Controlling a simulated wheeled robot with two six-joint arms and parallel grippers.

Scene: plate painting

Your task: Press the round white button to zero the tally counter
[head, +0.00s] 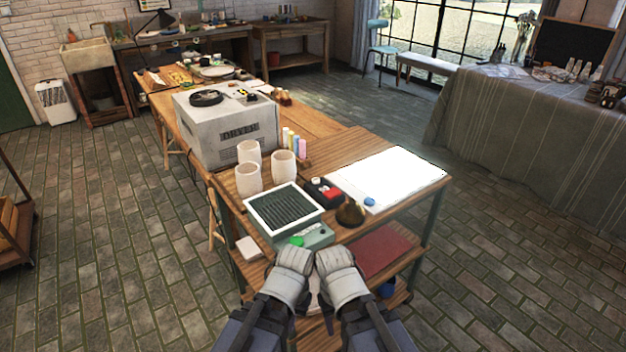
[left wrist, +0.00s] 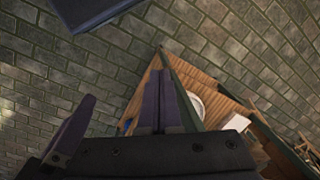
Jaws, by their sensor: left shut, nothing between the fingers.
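A small black and red device (head: 323,191) lies on the near table between the ribbed tray and the white panel. A small pale spot shows on its far left corner; I cannot tell whether it is a round white button. A grey-green box (head: 318,236) with a round green button (head: 297,241) stands at the table's front edge. Neither is clearly readable as the tally counter. My left gripper (head: 292,262) is just in front of that edge; its fingers (left wrist: 166,98) are together and empty in the left wrist view. My right gripper (head: 337,264) is beside it, fingertips hidden.
A ribbed tray (head: 284,210), a dark brown rounded object (head: 351,214) and a bright white panel (head: 387,175) with a blue knob (head: 369,202) crowd the near tabletop. A lower shelf holds a red board (head: 380,252).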

